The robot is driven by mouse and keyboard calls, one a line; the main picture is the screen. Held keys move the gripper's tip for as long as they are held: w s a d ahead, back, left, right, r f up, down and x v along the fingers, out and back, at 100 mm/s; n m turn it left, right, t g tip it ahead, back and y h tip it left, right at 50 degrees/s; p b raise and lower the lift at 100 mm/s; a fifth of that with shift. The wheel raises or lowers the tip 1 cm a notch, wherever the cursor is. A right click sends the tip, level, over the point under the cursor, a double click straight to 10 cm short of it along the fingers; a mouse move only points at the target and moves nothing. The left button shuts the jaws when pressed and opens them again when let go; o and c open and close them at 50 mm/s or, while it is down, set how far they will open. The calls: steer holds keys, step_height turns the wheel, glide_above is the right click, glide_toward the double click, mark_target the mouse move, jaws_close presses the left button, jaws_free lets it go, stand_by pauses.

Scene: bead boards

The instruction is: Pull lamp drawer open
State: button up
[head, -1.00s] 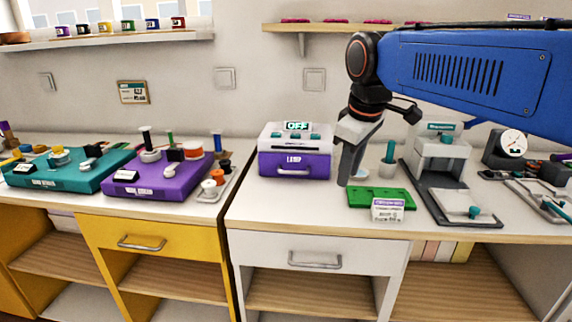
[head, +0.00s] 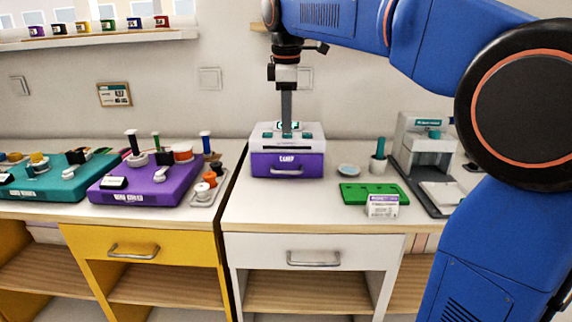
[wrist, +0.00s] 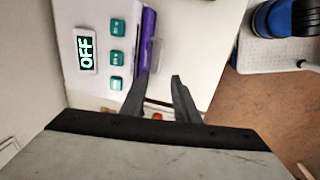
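The lamp box (head: 313,131) is white with a purple drawer (head: 262,164) in its front, labelled LAMP. The drawer looks closed, and its grey handle (head: 287,171) sits on the front face. In the wrist view the white top (wrist: 78,15) shows teal buttons and an OFF sign (wrist: 85,52), with the purple drawer (wrist: 148,28) along its edge. My gripper (wrist: 158,77) has its two dark fingers apart, with nothing seen between them. In the head view my gripper (head: 287,133) points down over the box and hides part of the sign. Whether it touches the box is unclear.
A green board (head: 370,194) and a white label card (head: 382,207) lie right of the box, near a small dish (head: 348,170). A purple board (head: 150,183) with spools is at left. The white counter (head: 275,208) is clear before the drawer.

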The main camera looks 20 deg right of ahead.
mark_target(287, 172)
steer(key=f, duration=0.5)
steer(key=w+f, duration=0.1)
steer(key=f, duration=0.3)
steer(key=w+d+f, duration=0.1)
steer(key=f, duration=0.4)
steer(key=shift+w+f, duration=0.25)
steer(key=shift+f, duration=0.1)
jaws_close()
